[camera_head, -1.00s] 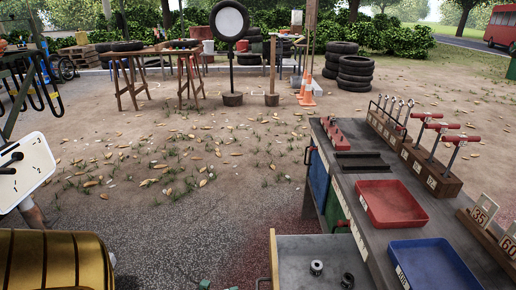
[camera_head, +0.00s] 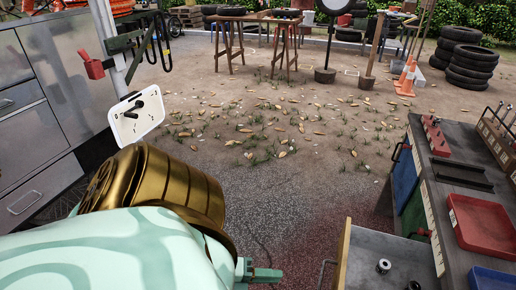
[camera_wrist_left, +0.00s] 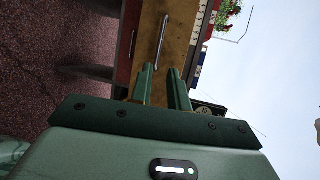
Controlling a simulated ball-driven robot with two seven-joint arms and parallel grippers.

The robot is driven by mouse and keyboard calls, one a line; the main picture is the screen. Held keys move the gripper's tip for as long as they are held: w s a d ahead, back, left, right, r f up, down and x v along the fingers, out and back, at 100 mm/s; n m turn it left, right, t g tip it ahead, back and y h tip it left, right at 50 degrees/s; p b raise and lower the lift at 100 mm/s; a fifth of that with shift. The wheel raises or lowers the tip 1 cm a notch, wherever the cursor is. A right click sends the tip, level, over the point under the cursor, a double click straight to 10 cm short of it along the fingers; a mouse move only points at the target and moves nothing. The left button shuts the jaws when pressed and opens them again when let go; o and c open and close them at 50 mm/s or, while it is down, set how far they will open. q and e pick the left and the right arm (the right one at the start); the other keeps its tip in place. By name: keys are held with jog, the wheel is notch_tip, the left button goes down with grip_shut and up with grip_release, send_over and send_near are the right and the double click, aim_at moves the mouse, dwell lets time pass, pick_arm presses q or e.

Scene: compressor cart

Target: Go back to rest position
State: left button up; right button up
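My left arm comes in from the lower left in the head view. Its green gripper (camera_head: 262,273) is left of the workbench's pulled-out drawer (camera_head: 345,252). In the left wrist view the two fingers (camera_wrist_left: 161,68) stand apart with nothing between them. The gripper is open. Beyond the fingertips, the wrist view shows the brown drawer front (camera_wrist_left: 180,40) with a metal bar handle (camera_wrist_left: 161,36). The handle also shows in the head view (camera_head: 324,272), with a gap between it and the fingers. My right gripper is in neither view.
The workbench (camera_head: 433,172) carries red and blue trays (camera_head: 490,280). Grey cabinets (camera_head: 50,85) and a white panel (camera_head: 137,116) are at the left. Tables (camera_head: 255,22), cones (camera_head: 404,80) and tyres (camera_head: 470,65) stand behind. The leaf-strewn middle ground is clear.

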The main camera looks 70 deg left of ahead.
pick_arm(q)
jog(key=shift+v, duration=1.1)
